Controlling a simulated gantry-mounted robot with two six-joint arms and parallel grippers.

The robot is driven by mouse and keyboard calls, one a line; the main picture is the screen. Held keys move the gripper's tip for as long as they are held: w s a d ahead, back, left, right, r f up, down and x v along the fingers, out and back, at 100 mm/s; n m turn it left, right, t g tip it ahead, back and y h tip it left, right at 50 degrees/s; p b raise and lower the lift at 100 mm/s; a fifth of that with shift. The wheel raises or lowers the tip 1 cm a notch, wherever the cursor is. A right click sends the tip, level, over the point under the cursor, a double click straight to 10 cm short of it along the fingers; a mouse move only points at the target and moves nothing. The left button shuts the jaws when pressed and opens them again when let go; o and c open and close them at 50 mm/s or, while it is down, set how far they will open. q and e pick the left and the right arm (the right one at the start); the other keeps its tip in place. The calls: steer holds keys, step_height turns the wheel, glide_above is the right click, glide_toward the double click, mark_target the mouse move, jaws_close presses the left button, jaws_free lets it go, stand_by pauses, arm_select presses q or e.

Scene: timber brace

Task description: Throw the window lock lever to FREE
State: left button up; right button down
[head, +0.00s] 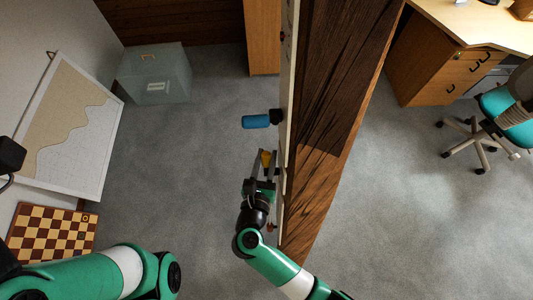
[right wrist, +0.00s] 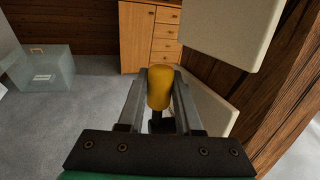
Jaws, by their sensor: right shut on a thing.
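A lever with a yellow grip (head: 266,158) stands out from the left side of the tall timber-edged wall (head: 325,90). My right gripper (head: 262,178) is at this lever, shut on it. In the right wrist view the yellow grip (right wrist: 160,88) sits upright between the two fingers (right wrist: 159,100), with a dark stem below it. I cannot read any FREE marking. My left arm crosses the lower left of the head view; its gripper is out of view.
A blue handle (head: 256,121) sticks out from the same wall just beyond the lever. A pale panel (right wrist: 235,30) hangs close at upper right in the wrist view. A translucent box (head: 154,75), a framed board (head: 70,125) and a checkered board (head: 50,235) are at left. Carpet between is clear.

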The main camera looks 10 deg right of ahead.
stand_by(0.3)
steer(key=c, duration=0.9)
jaws_free()
steer(key=shift+o, duration=0.2)
steer(key=v, duration=1.1)
steer(key=shift+s+a+p, duration=0.15)
steer(key=shift+s+p, duration=0.05)
steer(key=shift+p, duration=0.2)
steer(key=shift+r, duration=0.1)
